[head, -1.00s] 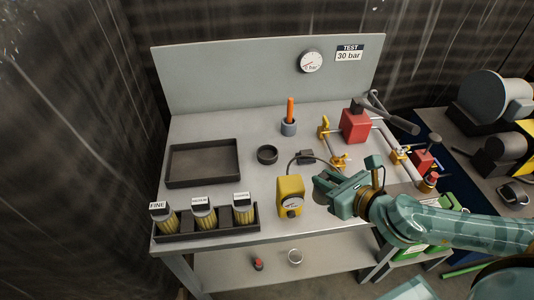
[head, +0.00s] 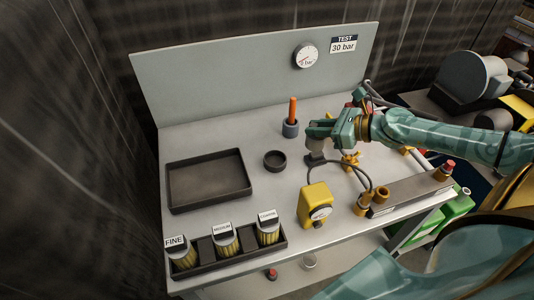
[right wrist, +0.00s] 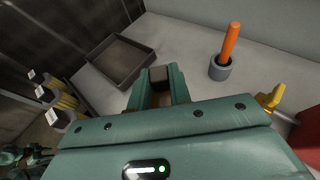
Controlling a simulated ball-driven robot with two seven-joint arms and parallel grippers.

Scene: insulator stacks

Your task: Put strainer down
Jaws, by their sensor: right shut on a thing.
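My right gripper (head: 318,130) is shut on a small pale-grey thing (head: 317,146), perhaps the strainer, above the back-middle of the bench. Its lower end overlaps a small black block (head: 315,160), and I cannot tell whether they touch. In the right wrist view, a dark blocky end (right wrist: 158,73) shows between the fingers; much of the held thing is hidden. Three strainers with yellowish mesh and dark caps stand in a black rack, labelled FINE (head: 182,256), MEDIUM (head: 225,240) and COARSE (head: 267,229). My left gripper is not identifiable.
A black tray (head: 171,190) lies empty at the left. A black ring-like cup (head: 275,161) stands right of it. An orange-handled tool (head: 292,108) stands in a grey holder (head: 290,129). A yellow gauge box (head: 313,204) with a cable sits near the front.

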